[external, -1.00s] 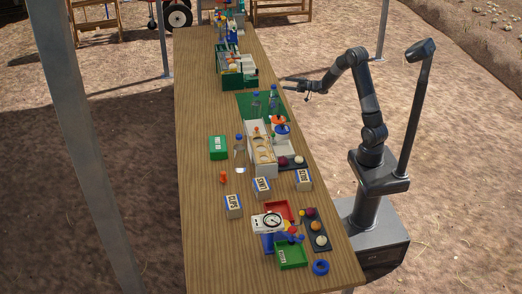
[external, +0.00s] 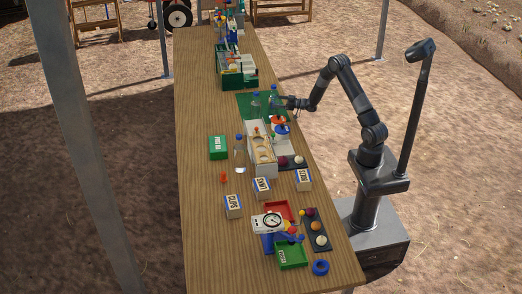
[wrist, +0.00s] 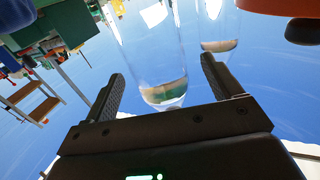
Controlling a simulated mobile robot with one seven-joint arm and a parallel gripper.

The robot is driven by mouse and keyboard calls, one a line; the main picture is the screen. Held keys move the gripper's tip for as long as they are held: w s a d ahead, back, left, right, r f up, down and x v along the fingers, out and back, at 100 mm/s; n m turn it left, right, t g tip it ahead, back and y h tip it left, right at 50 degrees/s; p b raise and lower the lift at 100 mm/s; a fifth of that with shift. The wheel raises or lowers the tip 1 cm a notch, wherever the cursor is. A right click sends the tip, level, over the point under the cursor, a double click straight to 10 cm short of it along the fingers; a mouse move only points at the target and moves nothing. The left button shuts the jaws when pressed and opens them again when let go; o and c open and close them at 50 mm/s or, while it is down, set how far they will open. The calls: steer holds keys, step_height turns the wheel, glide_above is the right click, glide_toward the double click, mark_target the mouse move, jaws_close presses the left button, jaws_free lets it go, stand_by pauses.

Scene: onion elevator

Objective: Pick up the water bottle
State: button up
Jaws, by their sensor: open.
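Two clear water bottles with blue caps stand upright on a green mat (external: 245,98): one nearer my arm (external: 274,102), one further left (external: 256,106). A third clear bottle (external: 239,152) stands nearer the camera, left of the wooden rack. My gripper (external: 281,102) is beside the nearer bottle on the mat. In the wrist view my gripper (wrist: 163,72) has its fingers apart, with a clear bottle (wrist: 162,65) showing between them. A second bottle (wrist: 220,30) shows behind it, to the right. I cannot tell whether the fingers touch the bottle.
A wooden rack (external: 263,153) and an orange-and-blue object (external: 280,125) stand just in front of the mat. A green bin (external: 232,79) stands behind it. A green box (external: 218,147) and several labelled boxes stand further forward. The table's left strip is mostly clear.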

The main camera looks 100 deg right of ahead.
mark_target(271, 100)
steer(key=x, duration=0.5)
steer(key=shift+s, duration=0.1)
steer(key=shift+c, duration=0.5)
steer(key=shift+r, duration=0.1)
steer(key=c, duration=1.4)
